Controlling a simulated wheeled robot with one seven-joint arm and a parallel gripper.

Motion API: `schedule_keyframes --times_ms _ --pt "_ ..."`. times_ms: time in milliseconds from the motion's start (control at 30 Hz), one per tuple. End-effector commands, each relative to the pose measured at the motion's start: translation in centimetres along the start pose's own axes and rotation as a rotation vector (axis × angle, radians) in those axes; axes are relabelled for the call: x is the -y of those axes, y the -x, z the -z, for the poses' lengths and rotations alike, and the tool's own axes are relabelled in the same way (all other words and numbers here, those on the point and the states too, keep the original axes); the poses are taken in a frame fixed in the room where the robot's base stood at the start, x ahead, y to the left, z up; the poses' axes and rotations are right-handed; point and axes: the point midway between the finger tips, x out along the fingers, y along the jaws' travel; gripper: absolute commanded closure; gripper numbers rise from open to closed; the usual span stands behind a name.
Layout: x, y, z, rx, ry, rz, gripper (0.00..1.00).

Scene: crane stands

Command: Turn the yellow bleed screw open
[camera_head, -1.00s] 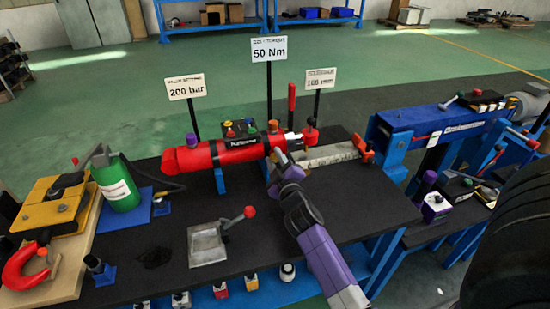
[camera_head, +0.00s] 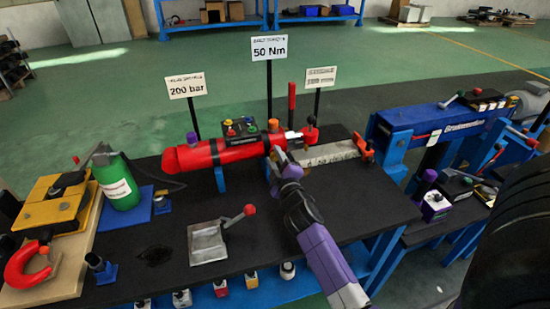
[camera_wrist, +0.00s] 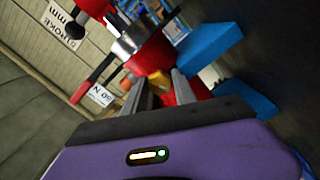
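The yellow bleed screw (camera_wrist: 158,82) shows in the wrist view as a small yellow block on the red cylinder, between the two fingers. My gripper (camera_wrist: 160,92) has its fingers apart, one on each side of the screw; I cannot tell whether they touch it. The red cylinder (camera_head: 205,155) lies across blue supports on the black bench in the head view. There my gripper (camera_head: 278,158) is at the cylinder's right end, and the screw is hidden or too small to make out.
A tray with a red-knobbed lever (camera_head: 208,243) lies in front. A green bottle (camera_head: 117,185) and a yellow block with a red hook (camera_head: 58,205) stand left. Sign posts, including the 50 Nm sign (camera_head: 269,48), rise behind the cylinder. A blue beam (camera_head: 425,118) is at right.

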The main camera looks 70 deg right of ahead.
Motion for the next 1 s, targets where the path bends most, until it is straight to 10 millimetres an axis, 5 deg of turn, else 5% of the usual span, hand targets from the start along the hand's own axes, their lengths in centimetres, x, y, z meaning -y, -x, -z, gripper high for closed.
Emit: schedule_keyframes --times_ms 633,1000 --pt "0.51 0.04 -0.03 0.001 -0.039 0.008 0.50" --pt "0.44 0.03 -0.02 0.000 -0.506 0.007 0.50"
